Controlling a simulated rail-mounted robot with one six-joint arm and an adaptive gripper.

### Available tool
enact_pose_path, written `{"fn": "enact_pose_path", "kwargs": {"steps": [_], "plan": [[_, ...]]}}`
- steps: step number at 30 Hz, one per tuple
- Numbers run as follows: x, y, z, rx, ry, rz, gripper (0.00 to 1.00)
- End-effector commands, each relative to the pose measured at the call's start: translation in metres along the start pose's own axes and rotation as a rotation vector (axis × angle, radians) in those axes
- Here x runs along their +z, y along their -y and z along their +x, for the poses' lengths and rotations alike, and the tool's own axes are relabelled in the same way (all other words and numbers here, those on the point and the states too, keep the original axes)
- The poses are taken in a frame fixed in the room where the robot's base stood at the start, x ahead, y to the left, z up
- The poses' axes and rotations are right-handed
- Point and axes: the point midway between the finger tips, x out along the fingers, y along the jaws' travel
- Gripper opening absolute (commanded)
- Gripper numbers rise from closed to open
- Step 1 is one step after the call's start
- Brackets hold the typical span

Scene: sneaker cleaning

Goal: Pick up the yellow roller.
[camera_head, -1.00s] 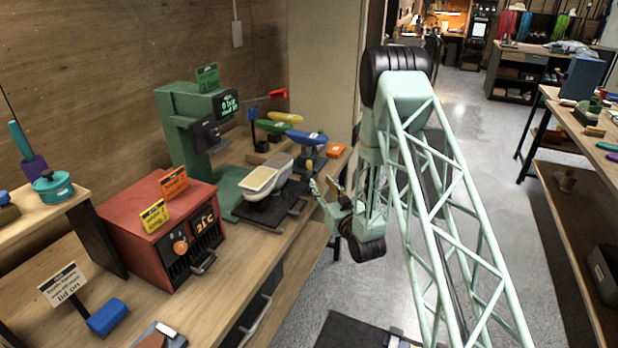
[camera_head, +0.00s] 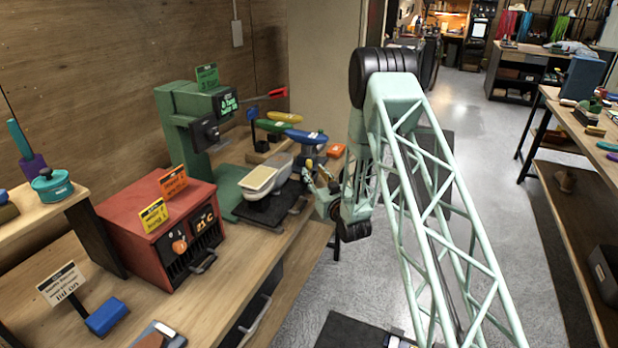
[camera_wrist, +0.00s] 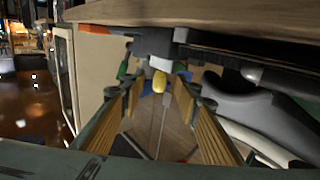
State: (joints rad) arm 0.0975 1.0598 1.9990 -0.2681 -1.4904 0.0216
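The yellow roller appears in the wrist view as a small rounded yellow end (camera_wrist: 159,82), below a dark and pale holder. It lies between the far ends of my gripper's fingers (camera_wrist: 160,92). The fingers, with ribbed tan pads, are apart, with a gap on both sides of the yellow end. In the head view my gripper (camera_head: 314,176) is at the bench's right edge, beside the blue-topped stand (camera_head: 306,136). The roller cannot be made out clearly there.
A cream-soled shoe (camera_head: 262,181) sits on a black plate left of my gripper, below the green press (camera_head: 182,125). A red box (camera_head: 160,230) stands nearer. Yellow, green and blue forms stand behind.

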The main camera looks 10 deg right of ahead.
Motion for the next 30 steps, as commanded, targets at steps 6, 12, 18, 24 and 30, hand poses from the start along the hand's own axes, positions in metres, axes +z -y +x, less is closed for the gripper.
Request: {"fn": "enact_pose_path", "kwargs": {"steps": [6, 12, 18, 24, 30], "plan": [[-0.001, 0.0, 0.004, 0.0, -0.001, 0.0, 0.3], [-0.001, 0.0, 0.004, 0.0, -0.001, 0.0, 0.3], [0.0, 0.001, 0.011, -0.001, -0.001, 0.0, 0.3], [-0.001, 0.001, 0.03, -0.002, -0.001, 0.0, 0.3], [-0.001, 0.001, 0.049, -0.001, -0.001, 0.0, 0.3]]}}
